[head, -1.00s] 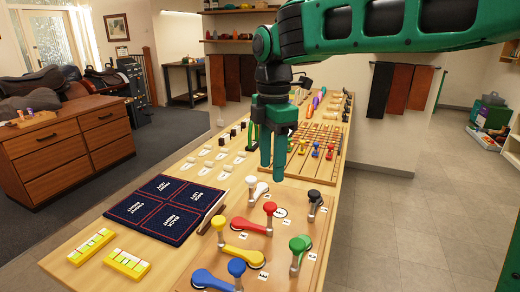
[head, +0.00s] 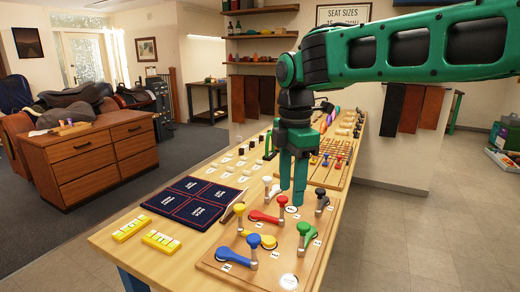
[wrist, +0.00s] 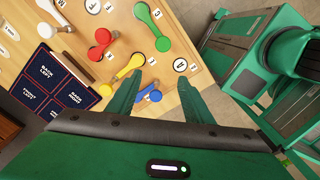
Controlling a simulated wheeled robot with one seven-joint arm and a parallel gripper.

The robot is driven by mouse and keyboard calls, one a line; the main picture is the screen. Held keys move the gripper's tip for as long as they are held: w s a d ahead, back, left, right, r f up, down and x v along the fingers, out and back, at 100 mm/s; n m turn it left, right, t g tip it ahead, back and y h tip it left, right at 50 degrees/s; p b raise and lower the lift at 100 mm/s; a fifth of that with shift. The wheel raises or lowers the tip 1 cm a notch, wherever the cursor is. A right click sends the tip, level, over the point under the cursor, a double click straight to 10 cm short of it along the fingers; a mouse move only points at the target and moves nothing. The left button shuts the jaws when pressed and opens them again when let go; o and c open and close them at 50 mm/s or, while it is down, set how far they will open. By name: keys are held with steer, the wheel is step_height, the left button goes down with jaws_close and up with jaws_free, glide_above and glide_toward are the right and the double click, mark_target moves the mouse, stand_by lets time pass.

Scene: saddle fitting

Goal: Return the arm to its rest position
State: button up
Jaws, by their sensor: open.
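My gripper (head: 292,200) hangs fingers-down at the end of my green arm, above the board (head: 225,255) of coloured levers. The board carries a red lever (head: 267,217), a yellow lever (head: 262,240), a blue lever (head: 235,259), a green lever (head: 302,241), a white lever and a black lever (head: 321,202). Round white labels are on the board. My upper arm crosses the top right of the head view.
A dark blue four-panel mat (head: 195,203) and two yellow blocks (head: 131,228) lie on the bench's left part. A pegged wooden board (head: 330,165) lies farther back. A wooden drawer cabinet (head: 85,160) stands left.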

steer(key=s+d+f+m, duration=0.25)
steer(key=d+m, duration=0.25)
steer(key=d, duration=0.3)
steer(key=s+d+f+m, duration=0.1)
steer(key=s+d+m, duration=0.35)
steer(key=d, duration=0.35)
steer(key=s+d+f+m, duration=0.25)
steer(key=d+m, duration=0.25)
steer(key=d, duration=0.3)
steer(key=s+d+f+m, duration=0.4)
steer(key=s+d+m, duration=0.1)
steer(key=s, duration=0.3)
steer(key=s+d+f+m, duration=0.4)
steer(key=s+m, duration=0.4)
steer(key=s, duration=0.1)
steer(key=shift+d, duration=0.35)
steer(key=shift+m, duration=0.25)
